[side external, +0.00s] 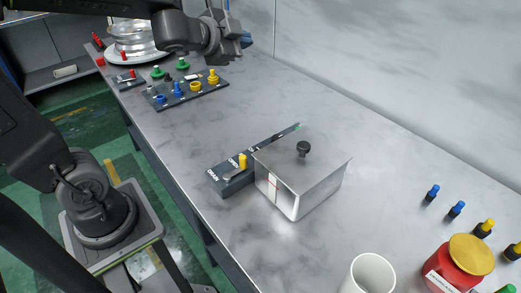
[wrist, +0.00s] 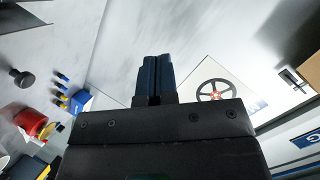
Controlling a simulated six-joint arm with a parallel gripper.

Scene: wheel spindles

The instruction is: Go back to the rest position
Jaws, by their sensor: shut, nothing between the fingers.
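My gripper (side external: 246,40) is at the top of the side view, raised above the far part of the workbench. In the wrist view its two dark blue fingers (wrist: 154,76) lie side by side, shut with nothing between them. The gripper touches no object that I can see. The scene's wheel, a silver rim (side external: 135,38), stands at the far left end of the bench, partly hidden by my arm.
A dark board (side external: 186,92) with coloured knobs lies mid-bench. A metal box (side external: 318,168) with a black knob sits beside a labelled valve strip (side external: 230,181). A white cup (side external: 372,274), a red canister (side external: 457,264) and several small coloured pegs stand at the near right. The bench's middle right is clear.

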